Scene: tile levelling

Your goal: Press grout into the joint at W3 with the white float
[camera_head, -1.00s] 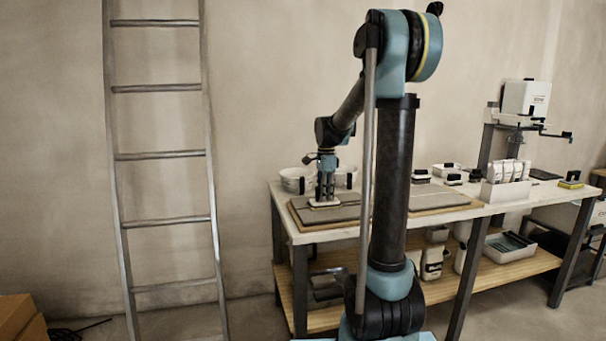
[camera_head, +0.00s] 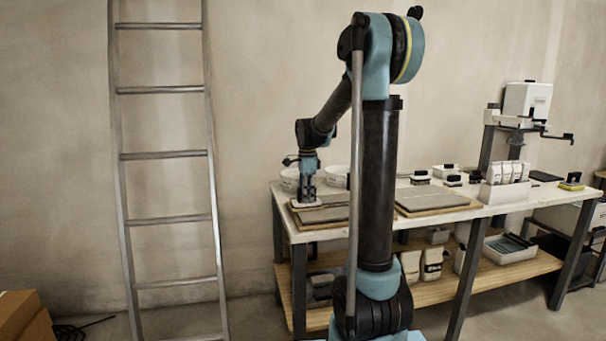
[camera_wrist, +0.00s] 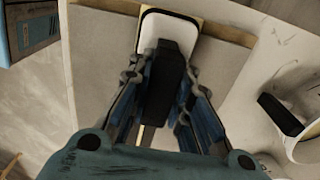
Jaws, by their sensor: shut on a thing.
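My gripper (camera_head: 307,192) is shut on the white float (camera_head: 304,204), at the left end of the bench. In the wrist view my gripper (camera_wrist: 158,110) has its fingers on both sides of the float's black handle, and the white pad (camera_wrist: 150,30) shows beyond it. The float is on or just above the left tile panel (camera_head: 335,215), near its left edge; I cannot tell if it touches. Light joint lines show on this grey panel. No W3 mark is readable, and the float and gripper hide part of the panel.
A second tile panel (camera_head: 435,198) lies to the right. White buckets (camera_head: 338,176) stand behind the left panel. Floats with black handles (camera_head: 453,181), a white box of bags (camera_head: 505,190) and a stand (camera_head: 495,140) are further right. A ladder (camera_head: 165,155) leans on the wall.

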